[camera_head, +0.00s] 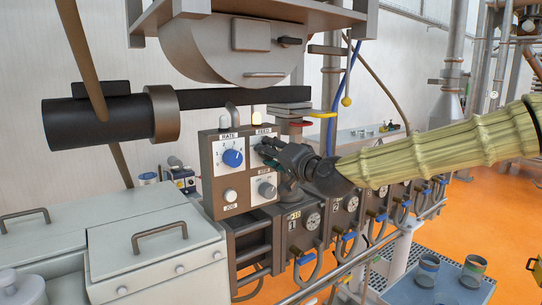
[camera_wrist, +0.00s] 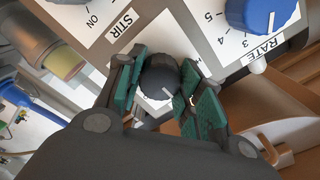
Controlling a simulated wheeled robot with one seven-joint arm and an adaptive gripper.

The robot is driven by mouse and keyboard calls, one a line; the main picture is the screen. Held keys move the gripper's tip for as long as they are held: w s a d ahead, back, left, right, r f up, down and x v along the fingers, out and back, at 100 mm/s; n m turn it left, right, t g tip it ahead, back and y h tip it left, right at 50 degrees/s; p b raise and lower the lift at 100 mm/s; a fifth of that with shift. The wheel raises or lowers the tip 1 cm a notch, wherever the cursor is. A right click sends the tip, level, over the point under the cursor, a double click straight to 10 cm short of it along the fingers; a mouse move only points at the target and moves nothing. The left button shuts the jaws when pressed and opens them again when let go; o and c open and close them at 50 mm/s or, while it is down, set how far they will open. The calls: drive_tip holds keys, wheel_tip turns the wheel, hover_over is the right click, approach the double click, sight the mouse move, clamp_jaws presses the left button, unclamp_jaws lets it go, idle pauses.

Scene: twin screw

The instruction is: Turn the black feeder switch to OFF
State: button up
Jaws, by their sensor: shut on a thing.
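The black feeder switch is a round knob (camera_wrist: 158,75) in the middle of the wrist view. It sits on the control box (camera_head: 217,187), under the FEED label (camera_head: 262,132) in the head view. There my gripper (camera_head: 268,148) covers most of it. In the wrist view my gripper (camera_wrist: 162,82) has its green finger pads on both sides of the knob and is shut on it. A small pale mark shows on the knob's lower right edge, but its setting cannot be read, as the fingers hide most of the plate around it.
The blue RATE dial (camera_head: 232,158) is left of the gripper in the head view. The grey STIR knob (camera_head: 266,189) is just below. A pale round button (camera_head: 230,195) sits at lower left. A black barrel (camera_head: 97,120) lies behind.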

drive_tip(key=shift+r, duration=0.1)
drive_tip(key=o, duration=1)
drive_tip(key=shift+w+d, duration=0.1)
drive_tip(key=v, duration=1.2)
